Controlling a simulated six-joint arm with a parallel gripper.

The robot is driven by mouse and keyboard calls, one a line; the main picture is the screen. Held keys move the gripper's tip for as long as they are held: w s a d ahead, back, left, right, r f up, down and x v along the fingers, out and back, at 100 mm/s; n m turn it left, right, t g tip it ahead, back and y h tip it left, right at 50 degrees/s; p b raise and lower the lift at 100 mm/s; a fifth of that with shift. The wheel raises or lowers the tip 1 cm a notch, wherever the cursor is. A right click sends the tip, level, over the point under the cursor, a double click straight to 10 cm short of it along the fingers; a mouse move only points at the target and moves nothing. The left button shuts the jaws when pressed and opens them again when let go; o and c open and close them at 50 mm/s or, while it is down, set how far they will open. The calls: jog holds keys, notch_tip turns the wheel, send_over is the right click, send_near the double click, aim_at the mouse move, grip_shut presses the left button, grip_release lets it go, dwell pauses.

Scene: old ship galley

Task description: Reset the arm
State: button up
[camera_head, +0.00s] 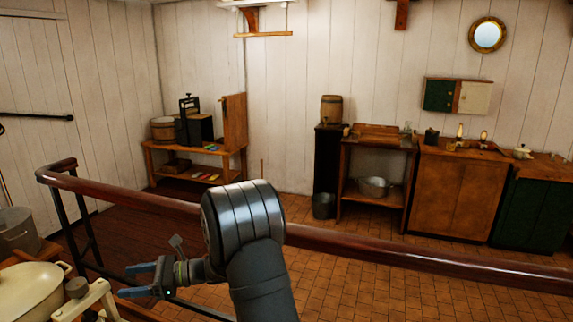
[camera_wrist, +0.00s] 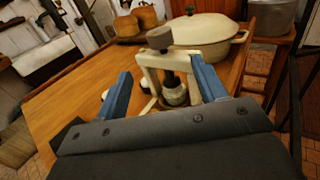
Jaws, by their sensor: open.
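My gripper (camera_head: 143,279) is at the lower left of the head view, left of my dark arm and near the wooden rail. Its blue fingers stand apart in the wrist view (camera_wrist: 163,84), with nothing clamped between them. Beyond them is a cream press-like device (camera_wrist: 150,62) with a dark knob, standing on a wooden table (camera_wrist: 75,95). The same device (camera_head: 93,298) shows at the bottom left of the head view. I cannot tell exactly how far the fingertips are from it.
A cream lidded pot (camera_head: 28,290) stands beside the device, with a grey pot (camera_head: 17,232) behind it. A dark red rail (camera_head: 400,245) crosses behind my arm. Loaves (camera_wrist: 127,26) lie at the table's far side. Open tiled floor (camera_head: 340,285) lies to the right.

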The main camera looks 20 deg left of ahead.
aim_at(74, 287)
jog(key=x, duration=1.5)
jog(key=shift+s+a+t, duration=0.2)
jog(key=shift+a+t, duration=0.1)
jog(key=shift+a, duration=0.05)
jog(key=m+t+y, duration=0.1)
jog(key=m+t, duration=0.1)
jog(key=t, duration=0.1)
jog(key=m+t+y, duration=0.1)
jog(key=m+t, duration=0.1)
jog(key=shift+w+y, duration=0.3)
jog(key=shift+m+t, duration=0.3)
jog(key=shift+t, duration=0.2)
jog(key=shift+w+d+t, duration=0.2)
jog(key=shift+d+t, duration=0.1)
jog(key=w+d+n+g, duration=0.1)
jog(key=w+d, duration=0.1)
jog(key=d, duration=0.5)
jog(key=w+d+g, duration=0.2)
jog(key=w+d, duration=0.1)
jog(key=d, duration=0.4)
jog(key=shift+d+r+n, duration=0.35)
jog(key=shift+n, duration=0.05)
